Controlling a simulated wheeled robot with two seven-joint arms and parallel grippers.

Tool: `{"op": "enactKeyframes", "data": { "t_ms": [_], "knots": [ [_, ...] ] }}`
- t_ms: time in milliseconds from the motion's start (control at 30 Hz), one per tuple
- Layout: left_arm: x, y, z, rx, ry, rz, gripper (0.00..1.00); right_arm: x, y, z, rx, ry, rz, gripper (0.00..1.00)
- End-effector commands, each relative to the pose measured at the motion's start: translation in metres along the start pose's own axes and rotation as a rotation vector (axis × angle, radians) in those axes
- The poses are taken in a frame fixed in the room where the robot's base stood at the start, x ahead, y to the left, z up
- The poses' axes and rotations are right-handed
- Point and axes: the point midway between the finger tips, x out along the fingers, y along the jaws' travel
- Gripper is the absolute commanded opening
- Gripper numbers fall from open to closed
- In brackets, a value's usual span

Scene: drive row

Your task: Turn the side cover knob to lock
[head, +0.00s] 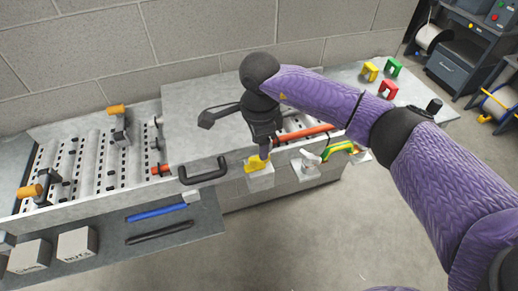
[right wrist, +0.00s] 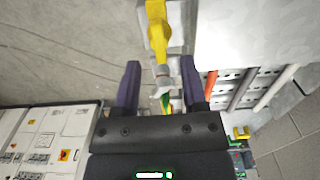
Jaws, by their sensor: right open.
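The yellow knob (head: 257,163) sits on a small grey block (head: 261,181) on the front side of the machine, just right of the black cover handle (head: 204,172). My right gripper (head: 264,152) is over the knob, and its purple fingers hide part of it. In the right wrist view the yellow knob (right wrist: 157,30) runs up ahead of the gap between the two spread fingers. My right gripper is open with nothing gripped. I cannot tell whether a finger touches the knob. My left gripper is not in view.
A grey connector (head: 308,158) with a yellow-green cable (head: 338,149) is just right of the knob. The flat grey cover (head: 190,125) lies behind it. A blue bar (head: 157,212) and labelled boxes (head: 77,243) are on the lower left shelf. The floor at the front is clear.

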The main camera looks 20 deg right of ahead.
Motion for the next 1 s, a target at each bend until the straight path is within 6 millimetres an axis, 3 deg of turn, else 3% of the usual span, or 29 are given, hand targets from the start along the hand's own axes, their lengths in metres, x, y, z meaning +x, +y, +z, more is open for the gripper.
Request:
{"op": "enactKeyframes", "data": {
  "t_ms": [200,500,767,1000],
  "knots": [
    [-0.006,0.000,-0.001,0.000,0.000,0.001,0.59,0.035,0.000,0.001,0.000,-0.003,0.001,0.54],
    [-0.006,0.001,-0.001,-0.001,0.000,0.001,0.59,0.040,0.000,0.001,0.000,-0.005,-0.001,0.54],
    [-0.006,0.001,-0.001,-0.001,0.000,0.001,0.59,0.040,0.000,0.001,0.000,-0.005,-0.001,0.00],
    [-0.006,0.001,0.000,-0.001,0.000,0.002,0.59,0.040,0.000,0.001,0.001,-0.006,-0.002,0.00]
  ]
}}
